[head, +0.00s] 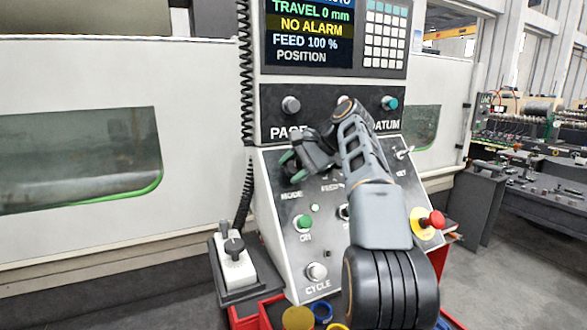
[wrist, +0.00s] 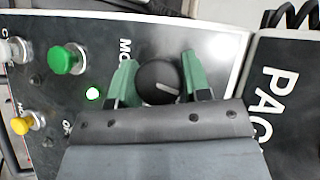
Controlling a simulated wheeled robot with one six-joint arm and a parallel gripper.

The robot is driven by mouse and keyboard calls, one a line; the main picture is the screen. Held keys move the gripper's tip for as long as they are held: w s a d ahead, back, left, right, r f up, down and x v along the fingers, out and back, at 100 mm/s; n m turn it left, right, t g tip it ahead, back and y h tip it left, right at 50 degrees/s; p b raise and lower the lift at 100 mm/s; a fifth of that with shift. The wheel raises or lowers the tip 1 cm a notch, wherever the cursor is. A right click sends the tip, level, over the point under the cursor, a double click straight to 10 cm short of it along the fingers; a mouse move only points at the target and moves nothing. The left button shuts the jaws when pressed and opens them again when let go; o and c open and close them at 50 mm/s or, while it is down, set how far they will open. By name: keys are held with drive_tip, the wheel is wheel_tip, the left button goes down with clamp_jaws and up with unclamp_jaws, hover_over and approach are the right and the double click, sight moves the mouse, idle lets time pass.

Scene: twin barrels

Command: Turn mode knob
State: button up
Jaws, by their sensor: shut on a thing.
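The mode knob (wrist: 158,82) is round and black with a pale pointer line. It sits on the sloping control panel (head: 279,262) beside the partly covered MODE label. My gripper (wrist: 157,70) has its two green fingers on either side of the knob and is shut on it. In the head view, my gripper (head: 292,166) reaches the panel at the upper left of the slope, and it hides most of the knob there.
A red stop button (head: 434,220) stands out at right. The PAGE knob (head: 291,104) is above. The screen (head: 310,35) reads NO ALARM.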

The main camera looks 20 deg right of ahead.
drive_tip(key=shift+f+n+g+h, duration=0.15)
drive_tip(key=shift+n+g+h, duration=0.4)
drive_tip(key=shift+n, duration=0.25)
drive_tip(key=o, duration=0.9)
drive_tip(key=shift+s+d+r, duration=0.2)
drive_tip(key=shift+d+r, duration=0.05)
drive_tip(key=shift+r, duration=0.2)
drive_tip(key=s+d, duration=0.2)
drive_tip(key=d, duration=0.1)
drive_tip(key=s+d, duration=0.5)
drive_tip(key=d, duration=0.1)
drive_tip(key=shift+s+d+r, duration=0.1)
drive_tip(key=shift+s+d, duration=0.1)
drive_tip(key=shift+s, duration=0.15)
